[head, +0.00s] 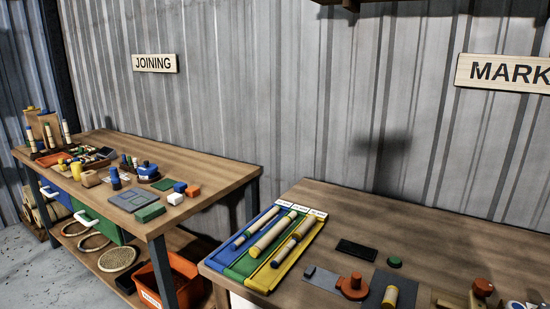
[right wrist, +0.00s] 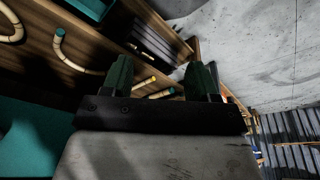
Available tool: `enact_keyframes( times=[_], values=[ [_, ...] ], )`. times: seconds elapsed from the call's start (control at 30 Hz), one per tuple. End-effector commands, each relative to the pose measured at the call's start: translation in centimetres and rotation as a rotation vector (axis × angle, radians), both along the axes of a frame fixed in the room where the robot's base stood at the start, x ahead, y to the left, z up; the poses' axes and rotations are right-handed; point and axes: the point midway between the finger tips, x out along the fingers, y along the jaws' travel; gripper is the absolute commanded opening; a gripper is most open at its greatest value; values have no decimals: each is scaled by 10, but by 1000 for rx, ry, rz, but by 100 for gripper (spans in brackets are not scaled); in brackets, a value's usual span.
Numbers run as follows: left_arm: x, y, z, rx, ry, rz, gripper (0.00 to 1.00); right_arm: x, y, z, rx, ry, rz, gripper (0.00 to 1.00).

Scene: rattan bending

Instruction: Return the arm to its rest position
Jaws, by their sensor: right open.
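My right gripper (right wrist: 156,80) shows in the right wrist view. Its two green fingers stand apart with nothing between them. Beyond the fingers are wooden shelving and a grey floor, some way off. No gripper or arm shows in the head view, and my left gripper is in neither view.
In the head view, a right workbench (head: 440,232) bears a blue, green and yellow tray (head: 239,270) with rods. A left workbench (head: 225,177) carries blocks and tools, with an orange crate (head: 185,268) below. Bent rattan pieces (right wrist: 72,52) lie on wood in the wrist view.

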Motion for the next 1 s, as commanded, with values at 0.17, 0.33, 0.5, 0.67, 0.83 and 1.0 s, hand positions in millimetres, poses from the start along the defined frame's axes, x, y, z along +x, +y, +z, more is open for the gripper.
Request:
enact_keyframes(
  times=[0.17,0.33,0.5,0.67,0.83,1.0],
  values=[
    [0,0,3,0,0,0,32,-5,0,-78,-4,39,7,59],
    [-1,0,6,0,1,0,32,-33,-3,-165,-8,79,15,59],
    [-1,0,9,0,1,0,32,-84,-11,-238,-14,121,25,59],
    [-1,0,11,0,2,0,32,-137,-21,-282,-18,151,32,59],
    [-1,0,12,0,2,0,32,-177,-29,-302,-22,170,38,59],
    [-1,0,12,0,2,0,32,-179,-30,-303,-22,171,39,59]
  ],
)
